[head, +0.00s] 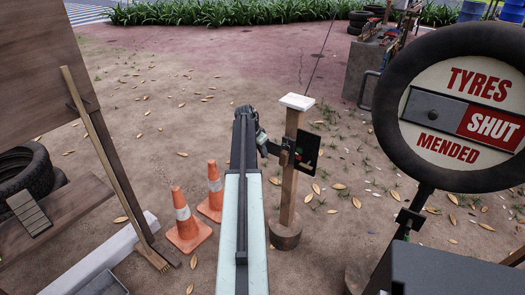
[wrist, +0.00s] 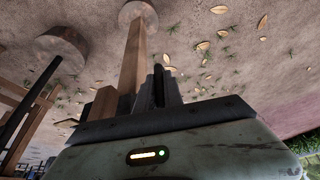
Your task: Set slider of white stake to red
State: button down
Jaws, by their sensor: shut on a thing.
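The white stake (head: 289,195) is a brown wooden post with a white square cap, standing upright in a round base in the middle of the head view. It also shows in the wrist view (wrist: 133,60), where the picture is upside down. A dark panel (head: 308,148) is fixed to its right side below the cap. My gripper (head: 283,156) is at the post at panel height, shut on what looks like the slider; the jaws and panel largely hide it. No red on the panel can be made out. In the wrist view my gripper (wrist: 158,88) lies against the post.
Two orange cones (head: 186,222) stand left of my arm. A round sign (head: 465,105) reading "TYRES SHUT MENDED" stands close on the right. A wooden board and bench (head: 45,225) with a tyre are at left. A grey block (head: 360,70) stands behind; leafy ground between is open.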

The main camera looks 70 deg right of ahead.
notch_tip(320, 180, down, 2)
jog(key=shift+s+f+b, duration=0.1)
jog(key=shift+f+b, duration=0.05)
jog(key=shift+b, duration=0.25)
jog(key=c, duration=1.5)
grip_release()
jog(key=shift+r, duration=0.2)
jog(key=p+v, duration=0.7)
jog(key=shift+a+r, duration=0.1)
jog(key=shift+r, duration=0.3)
